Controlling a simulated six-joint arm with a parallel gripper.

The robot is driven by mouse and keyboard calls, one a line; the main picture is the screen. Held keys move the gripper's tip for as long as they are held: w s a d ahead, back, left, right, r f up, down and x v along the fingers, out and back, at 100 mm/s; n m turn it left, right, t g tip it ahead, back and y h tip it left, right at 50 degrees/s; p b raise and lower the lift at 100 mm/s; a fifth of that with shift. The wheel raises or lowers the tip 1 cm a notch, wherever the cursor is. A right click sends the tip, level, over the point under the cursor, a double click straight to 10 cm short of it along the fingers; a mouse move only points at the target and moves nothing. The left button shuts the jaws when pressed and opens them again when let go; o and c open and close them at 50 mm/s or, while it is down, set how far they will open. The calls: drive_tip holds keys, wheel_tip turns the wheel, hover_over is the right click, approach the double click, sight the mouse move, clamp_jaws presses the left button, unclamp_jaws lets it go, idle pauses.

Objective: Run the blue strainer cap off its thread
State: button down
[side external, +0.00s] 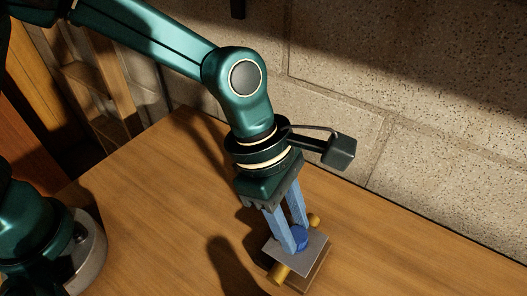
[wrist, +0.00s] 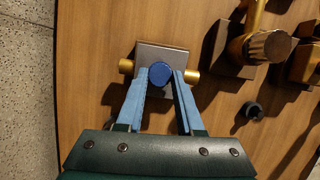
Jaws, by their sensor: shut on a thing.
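The blue strainer cap (wrist: 161,75) is round and sits on top of a grey square block with brass pipe stubs at two opposite sides. In the side external view the cap (side external: 300,238) shows between my gripper's fingers, partly hidden by them. The grey block (side external: 284,258) stands on the wooden table, with a brass stub at its front and another at its back. My gripper (wrist: 162,78) points down from above, its two light-blue fingers shut on the sides of the cap. The thread is hidden under the cap.
In the wrist view a brass fitting with a ribbed knob (wrist: 268,45) stands right of the block, with other brass parts at the right edge. A small dark ring (wrist: 253,110) lies on the table (side external: 150,190). A stone wall (side external: 430,110) runs behind the table.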

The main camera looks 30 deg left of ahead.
drive_tip(key=shift+r, duration=2.7)
